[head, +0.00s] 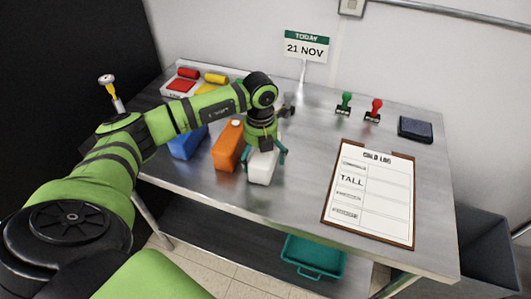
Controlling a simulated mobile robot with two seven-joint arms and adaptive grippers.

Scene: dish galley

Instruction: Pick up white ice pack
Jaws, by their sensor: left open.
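The white ice pack (262,168) stands on the steel table to the right of an orange pack. My left gripper (265,156) is directly over it, with its green fingers open on either side of the pack's upper part. The gripper covers the top of the pack, and I cannot tell whether the fingers touch it. My right gripper is not in the view.
An orange pack (228,147) and a blue pack (187,143) stand close on the left. A clipboard (370,195), two stamps, an ink pad (415,130) and a date sign (306,47) are on the table. A teal bin (314,258) sits below.

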